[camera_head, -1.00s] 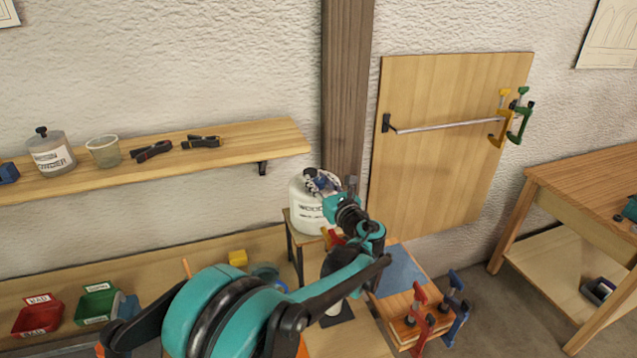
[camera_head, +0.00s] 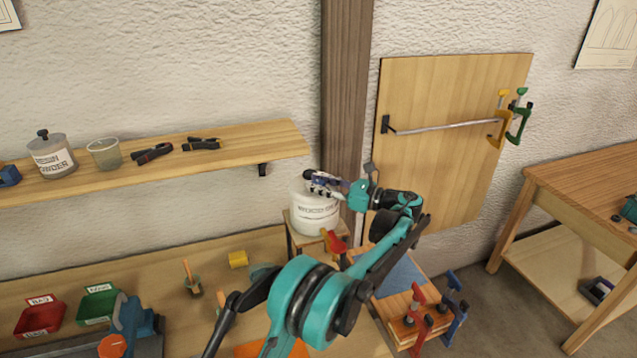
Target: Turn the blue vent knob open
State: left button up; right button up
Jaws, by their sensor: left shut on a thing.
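A white lidded container (camera_head: 314,218) with dark lettering stands on a small stand beside the wooden post. My left gripper (camera_head: 318,183) is at the top of this container, reaching in from the right with its wrist nearly level. Its fingers are shut on the blue vent knob at the container's top. The fingers hide nearly all of the knob, so how far it is turned cannot be told. My right gripper is not in view.
Red and blue clamps stand at lower right.

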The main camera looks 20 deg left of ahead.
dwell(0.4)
pick_arm(q)
jog(key=o, duration=1.2)
jog(key=d, duration=0.4)
jog(key=s+d, duration=0.1)
jog(key=d, duration=0.2)
jog(key=s+d, duration=0.1)
jog(key=d, duration=0.3)
jog(key=shift+d, duration=0.35)
